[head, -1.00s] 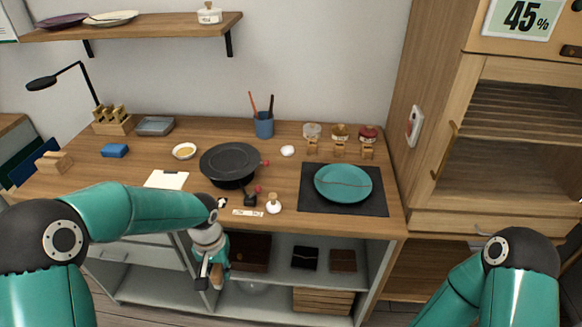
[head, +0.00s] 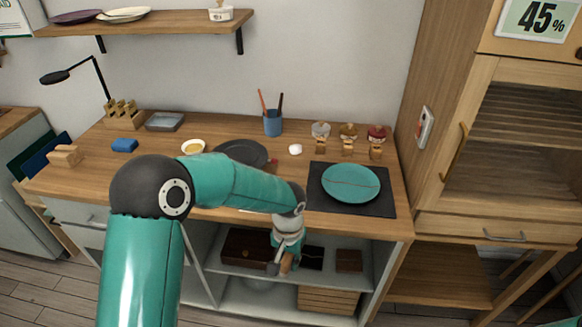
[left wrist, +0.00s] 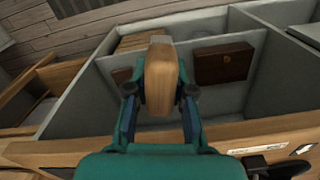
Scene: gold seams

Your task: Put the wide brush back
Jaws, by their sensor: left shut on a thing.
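My left gripper (head: 280,266) is in front of the open shelves under the bench's front edge. It is shut on a wooden piece, which looks like the wide brush (left wrist: 160,75); it stands up between the two fingers in the left wrist view. In the head view only a small brown part of the brush (head: 287,262) shows beside the fingers, and its bristles cannot be made out. A blue cup (head: 272,126) with several thin handles stands at the back of the bench. My right gripper is out of view.
A teal plate (head: 351,183) lies on a black mat (head: 320,201) at the bench's right. My left arm partly covers a dark round pan (head: 240,150). A brown box (head: 243,250) sits on the shelf below. A wooden rack (head: 66,156) stands at the bench's left end.

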